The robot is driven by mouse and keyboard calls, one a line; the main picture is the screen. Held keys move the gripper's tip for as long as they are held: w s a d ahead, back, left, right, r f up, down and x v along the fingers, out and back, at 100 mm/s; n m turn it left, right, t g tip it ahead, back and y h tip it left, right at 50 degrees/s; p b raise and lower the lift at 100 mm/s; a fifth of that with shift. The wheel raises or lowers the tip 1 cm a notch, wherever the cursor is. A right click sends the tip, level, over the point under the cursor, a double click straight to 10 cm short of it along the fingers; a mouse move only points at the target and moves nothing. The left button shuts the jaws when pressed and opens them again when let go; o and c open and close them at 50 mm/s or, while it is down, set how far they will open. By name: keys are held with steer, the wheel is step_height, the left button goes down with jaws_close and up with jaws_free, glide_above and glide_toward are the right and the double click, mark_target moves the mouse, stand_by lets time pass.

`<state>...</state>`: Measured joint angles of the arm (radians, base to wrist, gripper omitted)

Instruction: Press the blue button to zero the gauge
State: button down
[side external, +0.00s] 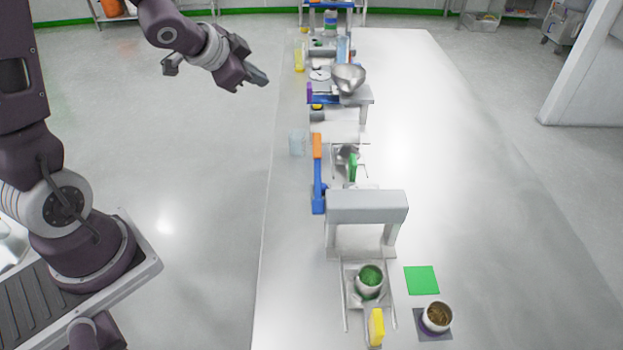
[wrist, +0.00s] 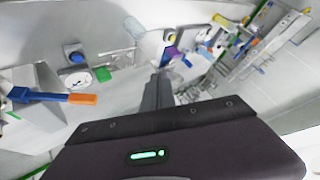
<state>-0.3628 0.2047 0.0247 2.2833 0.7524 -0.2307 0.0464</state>
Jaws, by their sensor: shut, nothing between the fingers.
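In the wrist view a round blue button-like cap (wrist: 75,56) sits on a pale block on the left, above a small pale dial that may be the gauge (wrist: 75,77). A smaller blue piece (wrist: 187,62) shows right of my fingertips; I cannot tell what it is. In the side external view I cannot make out the blue button; a round white dial (side external: 319,74) shows on the far part of the bench. My gripper (side external: 259,78) is shut and empty, in the air left of the bench and touching nothing. Its fingers also show in the wrist view (wrist: 159,85).
A grey arch-shaped stand (side external: 366,205), a metal bowl (side external: 348,78) and a cup of green material (side external: 369,280) stand along the bench.

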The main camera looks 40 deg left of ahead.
step_height(320, 180, down, 9)
steer(key=w+m+h, duration=0.3)
steer(key=h, duration=0.1)
steer(key=s+d+f+t+h, duration=0.1)
steer(key=s+d+f+h, duration=0.5)
steer(key=s+f+h, duration=0.1)
steer(key=shift+m+h, duration=0.3)
steer(key=shift+h, duration=0.4)
steer(key=shift+s, duration=0.1)
glide_above(312, 191)
step_height(312, 191, down, 3)
steer(key=shift+r, duration=0.15)
step_height(312, 191, down, 3)
steer(key=shift+r, duration=0.2)
steer(key=shift+f, duration=0.5)
